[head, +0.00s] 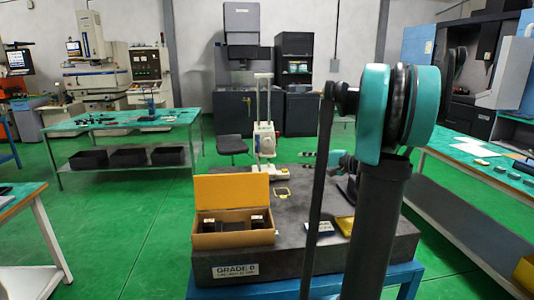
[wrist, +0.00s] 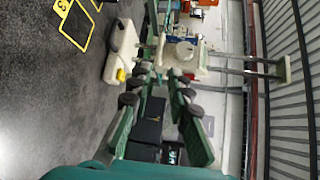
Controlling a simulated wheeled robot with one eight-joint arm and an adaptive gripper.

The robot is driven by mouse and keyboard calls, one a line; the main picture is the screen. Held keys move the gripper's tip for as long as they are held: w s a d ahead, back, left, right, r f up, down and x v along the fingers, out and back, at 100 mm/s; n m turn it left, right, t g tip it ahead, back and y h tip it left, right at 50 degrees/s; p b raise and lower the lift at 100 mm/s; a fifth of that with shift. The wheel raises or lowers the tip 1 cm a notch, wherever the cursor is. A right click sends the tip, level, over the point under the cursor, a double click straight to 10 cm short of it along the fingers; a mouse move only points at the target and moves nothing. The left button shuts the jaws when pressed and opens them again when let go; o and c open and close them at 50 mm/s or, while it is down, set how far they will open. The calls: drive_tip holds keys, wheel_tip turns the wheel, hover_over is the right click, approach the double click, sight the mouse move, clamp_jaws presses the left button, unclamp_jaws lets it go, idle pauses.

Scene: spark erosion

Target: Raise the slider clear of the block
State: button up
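A height gauge with a white base (head: 266,171) stands upright on the dark granite plate (head: 240,173). Its pale slider (head: 265,142) sits low on two tall light columns (head: 263,97). In the wrist view the gauge appears sideways, with its slider (wrist: 186,53) beyond my fingers and its base (wrist: 121,52) at left. My gripper (head: 303,160) is to the right of the gauge in the head view. In the wrist view its two green fingers (wrist: 160,78) are apart, with nothing held between them. I cannot make out a separate block under the slider.
An open cardboard box (head: 233,239) with dark items stands at the plate's front left. A yellow-framed mark (head: 281,194) lies near the gauge. My arm hides part of the plate.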

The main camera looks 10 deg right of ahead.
sight(270, 156)
drive_tip(key=x, duration=1.7)
drive_tip(key=shift+w+a, duration=0.15)
drive_tip(key=shift+w, duration=0.2)
clamp_jaws()
